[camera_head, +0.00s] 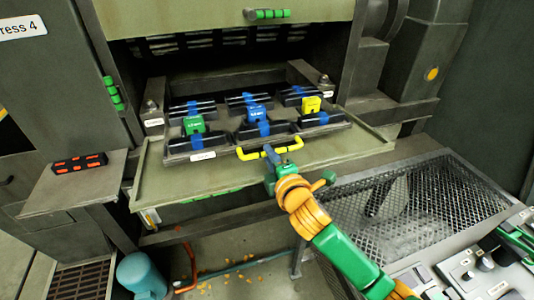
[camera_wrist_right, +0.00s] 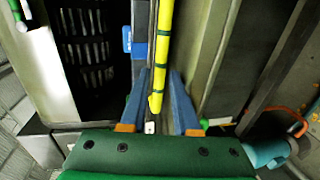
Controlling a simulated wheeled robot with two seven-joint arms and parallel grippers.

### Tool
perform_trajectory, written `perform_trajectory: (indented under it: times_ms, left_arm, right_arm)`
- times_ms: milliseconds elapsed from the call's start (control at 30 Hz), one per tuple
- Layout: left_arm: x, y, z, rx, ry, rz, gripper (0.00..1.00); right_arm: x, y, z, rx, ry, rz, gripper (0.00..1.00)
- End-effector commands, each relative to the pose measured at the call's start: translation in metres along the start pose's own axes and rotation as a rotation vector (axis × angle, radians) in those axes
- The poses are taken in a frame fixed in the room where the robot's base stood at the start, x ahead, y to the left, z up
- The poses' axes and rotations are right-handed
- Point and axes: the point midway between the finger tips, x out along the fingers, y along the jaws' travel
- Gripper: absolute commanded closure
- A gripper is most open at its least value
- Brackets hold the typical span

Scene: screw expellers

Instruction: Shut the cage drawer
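The cage drawer (camera_head: 178,157) is a dark tray with black bar sections, sitting out over a wide grey-green ledge in the head view. Its yellow handle (camera_head: 245,154) runs along the front edge. My right gripper (camera_head: 271,160) is at the handle, reaching from the lower right. In the right wrist view the yellow handle (camera_wrist_right: 161,48) runs between the two blue fingers of my right gripper (camera_wrist_right: 158,85). The fingers are apart, with gaps beside the handle. My left gripper is not in view.
Green (camera_head: 194,125), blue and yellow (camera_head: 311,104) blocks sit on the drawer. The ledge (camera_head: 160,180) extends around it. A mesh-topped bench (camera_head: 450,195) stands at right under my arm. A side shelf (camera_head: 60,190) holds a black controller with orange buttons at left.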

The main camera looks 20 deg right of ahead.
Motion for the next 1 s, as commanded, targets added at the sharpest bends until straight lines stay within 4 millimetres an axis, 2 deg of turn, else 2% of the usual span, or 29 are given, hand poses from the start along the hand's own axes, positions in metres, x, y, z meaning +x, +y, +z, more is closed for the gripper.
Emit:
perform_trajectory:
  times_ms: [200,500,533,600,633,1000]
  left_arm:
    - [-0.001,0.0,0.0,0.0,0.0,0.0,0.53]
    - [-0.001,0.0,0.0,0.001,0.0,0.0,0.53]
    - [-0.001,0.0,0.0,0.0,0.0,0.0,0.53]
    - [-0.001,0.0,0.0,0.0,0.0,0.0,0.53]
    - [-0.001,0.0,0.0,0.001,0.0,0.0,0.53]
    - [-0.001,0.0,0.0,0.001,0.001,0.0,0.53]
  right_arm:
    - [0.021,0.0,0.0,0.0,0.0,0.0,0.7]
    - [0.025,0.0,0.0,0.0,0.0,0.0,0.7]
    - [0.025,0.0,0.0,0.0,0.0,0.0,0.76]
    - [0.025,0.0,0.0,0.0,0.0,0.0,0.95]
    - [0.025,0.0,0.0,0.0,0.0,0.0,1.0]
    - [0.025,0.0,0.0,-0.001,0.0,-0.001,1.0]
